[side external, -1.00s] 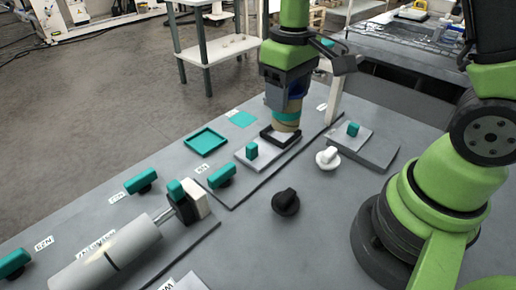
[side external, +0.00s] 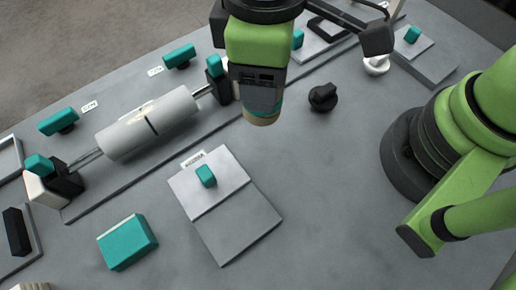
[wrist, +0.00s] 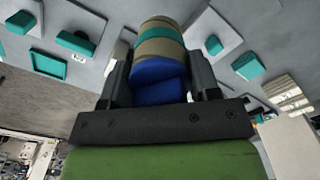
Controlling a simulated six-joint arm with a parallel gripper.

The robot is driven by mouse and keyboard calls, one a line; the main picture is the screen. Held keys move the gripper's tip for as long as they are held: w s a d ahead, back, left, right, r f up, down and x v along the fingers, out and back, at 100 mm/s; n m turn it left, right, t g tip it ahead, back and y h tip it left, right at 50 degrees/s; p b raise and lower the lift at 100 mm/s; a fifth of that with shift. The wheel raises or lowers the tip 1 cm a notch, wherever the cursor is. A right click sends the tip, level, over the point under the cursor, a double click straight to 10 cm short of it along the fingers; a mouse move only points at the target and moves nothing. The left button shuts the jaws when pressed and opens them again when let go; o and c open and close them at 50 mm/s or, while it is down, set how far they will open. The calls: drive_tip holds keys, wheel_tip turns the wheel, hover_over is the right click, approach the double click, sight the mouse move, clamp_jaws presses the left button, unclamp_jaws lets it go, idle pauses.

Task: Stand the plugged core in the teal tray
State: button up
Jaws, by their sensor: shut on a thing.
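My gripper (side external: 260,98) is shut on the core, a tan cylinder (side external: 261,120) with a teal band, held above the grey table near the roller's right end. In the wrist view the core (wrist: 158,42) sits between the two fingers (wrist: 158,88), with a blue part between them; I cannot tell if that is the plug. A teal square outline at the upper left of the wrist view looks like the teal tray (wrist: 49,63), apart from the core. The tray is outside the side view.
A white roller (side external: 148,122) lies between end holders. A grey plate with a teal knob (side external: 206,176) and a teal block (side external: 127,242) are in front. A black knob (side external: 322,97) stands right of my gripper. Table between plate and my arm base is clear.

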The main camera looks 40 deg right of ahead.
wheel_tip(320, 180, down, 10)
drive_tip(key=shift+s+a+r, duration=0.1)
idle(0.4)
drive_tip(key=o, duration=1.4)
drive_tip(key=shift+o, duration=0.2)
